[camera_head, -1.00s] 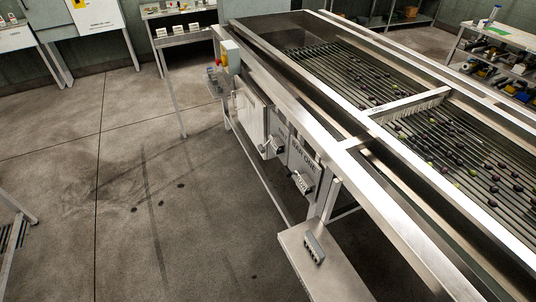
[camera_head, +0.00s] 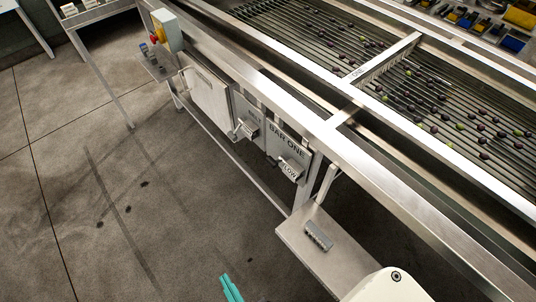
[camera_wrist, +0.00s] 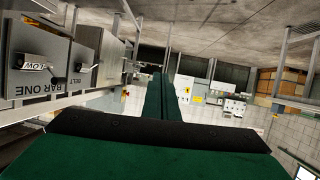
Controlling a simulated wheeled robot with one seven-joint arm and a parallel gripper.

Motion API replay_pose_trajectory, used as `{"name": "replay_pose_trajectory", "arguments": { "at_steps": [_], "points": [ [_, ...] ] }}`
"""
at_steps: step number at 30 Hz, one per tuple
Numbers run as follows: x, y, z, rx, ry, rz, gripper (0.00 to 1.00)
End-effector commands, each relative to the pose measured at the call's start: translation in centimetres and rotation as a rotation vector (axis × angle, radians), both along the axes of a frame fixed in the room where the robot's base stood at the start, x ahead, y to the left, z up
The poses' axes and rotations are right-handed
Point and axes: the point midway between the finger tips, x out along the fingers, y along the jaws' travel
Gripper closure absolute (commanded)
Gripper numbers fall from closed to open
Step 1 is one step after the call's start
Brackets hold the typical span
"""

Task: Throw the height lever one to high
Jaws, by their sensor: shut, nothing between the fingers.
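The height lever's panel, marked BAR ONE (camera_head: 286,141), is on the side of the sizer below its steel rail. The lever (camera_head: 291,169) has a grey handle with a plate reading LOW at its lower end. In the wrist view the lever (camera_wrist: 32,64) and its LOW plate are at the far left, upside down. My gripper (camera_head: 228,287) shows as teal fingers at the bottom edge of the head view, in front of the sizer and apart from the lever. In the wrist view its dark green fingers (camera_wrist: 158,95) are together and empty.
The BELT lever (camera_head: 247,129) is left of BAR ONE. A red and yellow stop button box (camera_head: 166,31) is further left. A shelf (camera_head: 325,250) holding a grey block (camera_head: 318,236) juts out below right. The floor in front is clear.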

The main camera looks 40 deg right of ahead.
Motion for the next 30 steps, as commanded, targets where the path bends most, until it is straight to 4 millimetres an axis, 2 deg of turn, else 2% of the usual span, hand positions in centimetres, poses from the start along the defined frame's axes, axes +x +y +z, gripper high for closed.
{"name": "replay_pose_trajectory", "arguments": {
  "at_steps": [1,7,10,14,17,22,26,30],
  "points": [
    [1.8,-0.4,-1.0,-0.012,0.016,-0.018,1.0],
    [7.4,-3.2,-4.6,-0.065,0.109,-0.14,1.0],
    [10.3,-5.1,-5.3,-0.092,0.142,-0.221,1.0],
    [13.9,-7.7,-5.4,-0.123,0.171,-0.344,1.0],
    [16.4,-9.9,-4.6,-0.144,0.18,-0.456,1.0],
    [20.0,-14.1,-1.6,-0.163,0.163,-0.682,1.0],
    [22.0,-17.2,1.9,-0.161,0.121,-0.875,1.0],
    [23.1,-19.9,6.3,-0.14,0.052,-1.094,1.0]
  ]
}}
